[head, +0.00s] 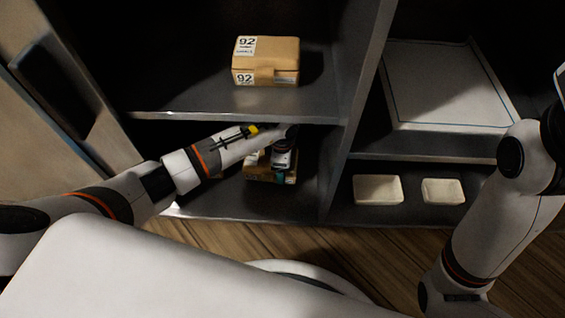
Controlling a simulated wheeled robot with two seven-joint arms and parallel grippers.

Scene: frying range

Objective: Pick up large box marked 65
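A brown cardboard box (258,178) sits on the lower left shelf. My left arm and gripper (283,174) cover most of it, and no number on it can be read. My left gripper is at this box, reaching into the lower left compartment; its fingers are too small and dark to tell whether they are open or shut. Another brown box, with labels reading 92 (275,62), stands on the shelf above. My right arm comes in at the right edge, and its gripper is out of view.
The shelf edge (230,116) runs just above my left forearm. An upright divider (352,110) stands right of the left compartments. A white panel with a blue line (445,85) lies on the upper right shelf. Two pale trays (378,189) (443,191) sit at lower right.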

